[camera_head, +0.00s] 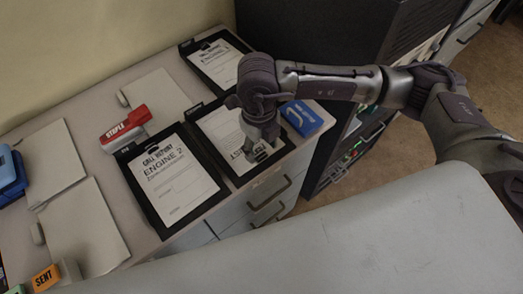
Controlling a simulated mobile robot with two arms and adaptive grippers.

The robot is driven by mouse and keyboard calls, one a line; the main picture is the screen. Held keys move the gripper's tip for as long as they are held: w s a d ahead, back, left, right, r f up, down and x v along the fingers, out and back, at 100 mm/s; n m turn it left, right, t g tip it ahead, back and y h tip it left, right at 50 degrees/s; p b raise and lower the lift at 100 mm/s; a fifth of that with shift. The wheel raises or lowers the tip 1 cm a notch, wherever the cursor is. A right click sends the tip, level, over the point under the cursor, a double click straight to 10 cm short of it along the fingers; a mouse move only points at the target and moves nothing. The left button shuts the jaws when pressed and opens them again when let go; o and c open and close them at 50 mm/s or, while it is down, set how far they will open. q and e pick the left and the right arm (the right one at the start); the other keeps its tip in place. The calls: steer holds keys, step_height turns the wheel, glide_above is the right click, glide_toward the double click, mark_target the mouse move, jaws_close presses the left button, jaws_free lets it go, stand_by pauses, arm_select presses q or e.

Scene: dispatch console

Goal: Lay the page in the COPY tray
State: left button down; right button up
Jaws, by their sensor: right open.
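A page headed "CALL REPORT ENGINE 2" (172,175) lies in a black tray (153,217) at the front. A second page (222,133) lies in another black tray (240,181) just behind and to the right. My right gripper (260,152) is over the right part of that second page, pointing down, open; the arm and hand hide part of the page and tray. I cannot tell whether it touches the page. A third black tray (186,48) with a page (218,64) stands at the back. I cannot read which tray is COPY. My left gripper is out of view.
A blue block with a white mark (302,118) is at the desk's right edge. An orange SENT block (46,278) and blue item (10,172) are at the left. Drawers (270,205) drop below the edge.

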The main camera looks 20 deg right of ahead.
step_height(320, 180, up, 10)
steer(key=b, duration=0.2)
steer(key=shift+w+f, duration=0.2)
steer(key=shift+f, duration=0.05)
